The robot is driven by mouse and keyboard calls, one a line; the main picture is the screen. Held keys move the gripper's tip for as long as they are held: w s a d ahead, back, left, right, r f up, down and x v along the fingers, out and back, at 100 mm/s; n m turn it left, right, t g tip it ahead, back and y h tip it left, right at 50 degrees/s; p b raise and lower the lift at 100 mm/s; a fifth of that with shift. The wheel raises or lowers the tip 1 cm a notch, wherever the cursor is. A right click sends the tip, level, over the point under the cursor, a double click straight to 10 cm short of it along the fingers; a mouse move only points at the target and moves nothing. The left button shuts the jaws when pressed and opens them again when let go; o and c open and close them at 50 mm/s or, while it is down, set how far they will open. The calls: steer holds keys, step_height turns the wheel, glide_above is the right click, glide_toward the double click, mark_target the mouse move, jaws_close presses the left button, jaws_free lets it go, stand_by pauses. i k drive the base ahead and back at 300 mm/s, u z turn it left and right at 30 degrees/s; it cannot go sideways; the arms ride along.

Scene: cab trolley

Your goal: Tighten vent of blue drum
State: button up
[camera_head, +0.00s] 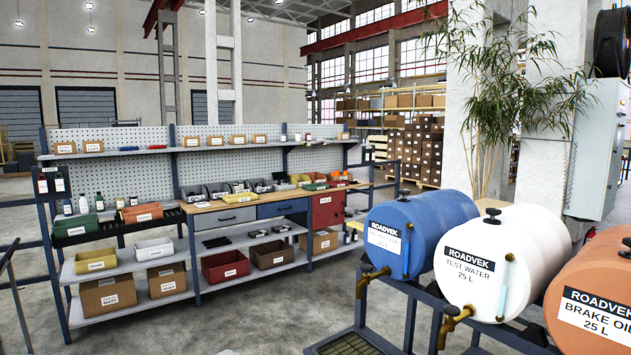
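The blue drum (440,226) lies on its side on a dark metal rack at the right. A small black vent cap (404,195) sits on its top near the front end. From here I cannot tell how tight the cap is. The drum's front face has a white label (388,238), a light-blue upright level strip and a brass tap (373,275) low down. My gripper is not in view.
A white test water drum (520,245) and an orange brake oil drum (585,275) lie to the right, each with its own black cap. A workbench (240,207) with bins stands at the left. A bamboo plant (490,90) and a grey cabinet (596,150) stand behind. Floor in front of the bench is clear.

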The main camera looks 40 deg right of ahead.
mark_target(404, 192)
steer(key=i, duration=1.85)
steer(key=z, duration=1.25)
steer(key=k, duration=0.1)
steer(key=z, duration=1.9)
steer(key=i, duration=1)
steer(key=z, duration=0.05)
